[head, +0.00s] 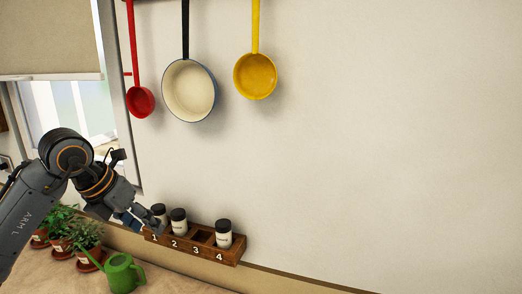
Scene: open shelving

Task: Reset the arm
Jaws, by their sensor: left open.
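My left gripper (143,221) comes in from the left on my dark grey arm. It is open, with its fingertips at the left end of a wooden rack (215,254) numbered 1 to 4. A black-lidded jar (158,211) stands at slot 1, close to the fingers; I cannot tell whether they touch it. A second jar (179,222) stands at slot 2, and a third jar (224,235) at slot 4. Slot 3 (202,237) looks empty. My right gripper is not in view.
A green watering can (121,274) and several potted plants (84,237) stand below my left arm. A red ladle (140,102), a pan (190,92) and a yellow ladle (255,77) hang above. A window (75,108) is at left. The wall at right is bare.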

